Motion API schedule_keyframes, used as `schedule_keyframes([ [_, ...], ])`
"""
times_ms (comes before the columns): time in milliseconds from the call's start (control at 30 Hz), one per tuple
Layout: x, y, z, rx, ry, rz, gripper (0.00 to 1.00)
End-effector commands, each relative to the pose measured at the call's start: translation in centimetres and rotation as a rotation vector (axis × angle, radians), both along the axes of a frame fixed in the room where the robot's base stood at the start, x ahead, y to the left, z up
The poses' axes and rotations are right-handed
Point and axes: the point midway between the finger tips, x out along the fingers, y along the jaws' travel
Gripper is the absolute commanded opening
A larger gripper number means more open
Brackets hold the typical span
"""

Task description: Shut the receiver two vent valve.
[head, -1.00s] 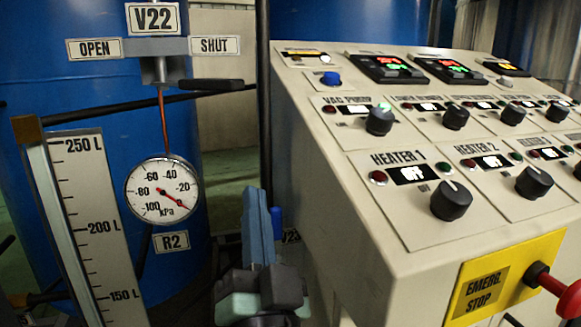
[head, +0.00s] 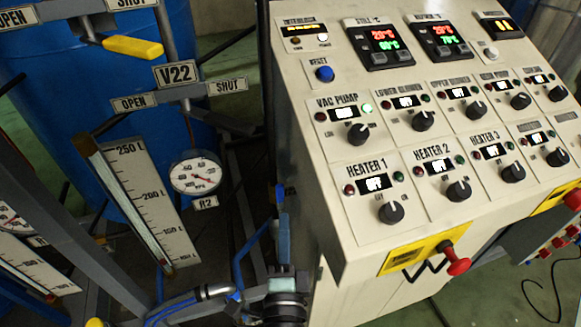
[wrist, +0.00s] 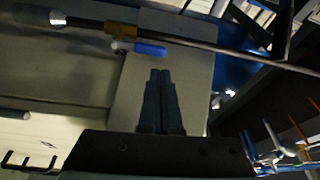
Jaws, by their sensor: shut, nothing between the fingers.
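The V22 plate (head: 175,73) stands above an OPEN plate (head: 134,103) and a SHUT plate (head: 228,87). The valve's dark lever (head: 235,124) is below them and points right, toward the SHUT side. The R2 gauge (head: 196,175) hangs underneath, beside a litre scale. My gripper (head: 283,216) is low between the gauge and the control panel, right of and below the valve, apart from its lever. In the wrist view its two dark fingers (wrist: 161,73) are together and empty. The V22 lever cannot be made out there.
The control panel (head: 345,235) stands close on the right. A valve with a yellow lever (head: 133,47) is at upper left. A blue-tipped fitting (wrist: 150,50) lies beyond my fingertips in the wrist view. Frame bars and blue hoses crowd the lower left.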

Motion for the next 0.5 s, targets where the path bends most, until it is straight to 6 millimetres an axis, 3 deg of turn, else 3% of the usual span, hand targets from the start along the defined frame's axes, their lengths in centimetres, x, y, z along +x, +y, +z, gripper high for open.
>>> schedule_keyframes([
  [33, -0.7, -0.2, 0.7, 0.032, 0.024, -0.009, 0.00],
  [267, -2.0, -0.7, -0.7, 0.107, 0.062, -0.033, 0.00],
  [500, 0.1, -0.9, -0.7, 0.109, 0.061, -0.034, 0.00],
])
